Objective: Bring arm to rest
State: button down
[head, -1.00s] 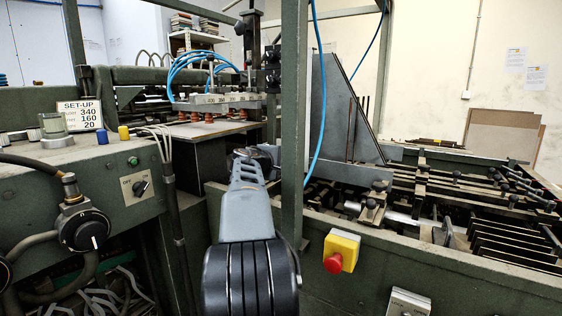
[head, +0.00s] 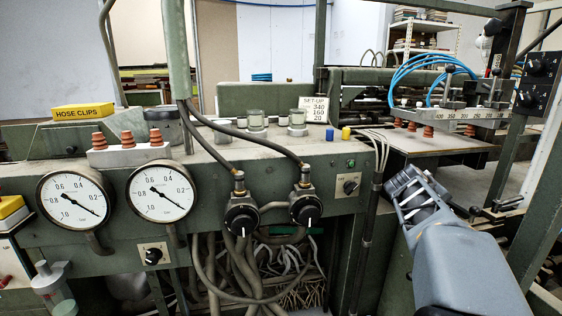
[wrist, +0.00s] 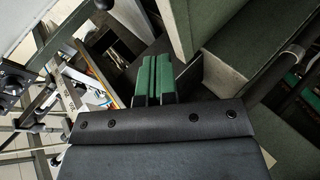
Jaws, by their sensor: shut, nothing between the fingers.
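My arm reaches in from the lower right of the head view, grey and with nothing held. Its end, my gripper (head: 408,190), is in front of the machine's green front face, right of the small switch plate. In the wrist view my gripper (wrist: 153,76) shows two narrow green-faced fingers side by side, shut with nothing between them. In the head view the exact finger outline is hard to make out.
The green machine bench (head: 250,150) carries two round gauges (head: 162,192), black knobs (head: 306,209) and a yellow hose-clips box (head: 83,112). A suction bar (head: 440,114) with blue hoses stands above a plate (head: 430,144) close behind my gripper. Cables hang below the bench.

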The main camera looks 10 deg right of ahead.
jog(key=s+a+f+y+p, duration=0.1)
jog(key=s+a+y+p, duration=0.2)
jog(key=a, duration=0.8)
jog(key=s+a+f+y+p, duration=0.1)
jog(key=s+a+y+p, duration=0.2)
jog(key=a, duration=0.7)
jog(key=s+a+f+y+p, duration=0.2)
jog(key=a+y+p, duration=0.3)
jog(key=a, duration=0.6)
jog(key=shift+s+a, duration=0.3)
jog(key=shift+s, duration=0.6)
jog(key=shift+d+f, duration=0.1)
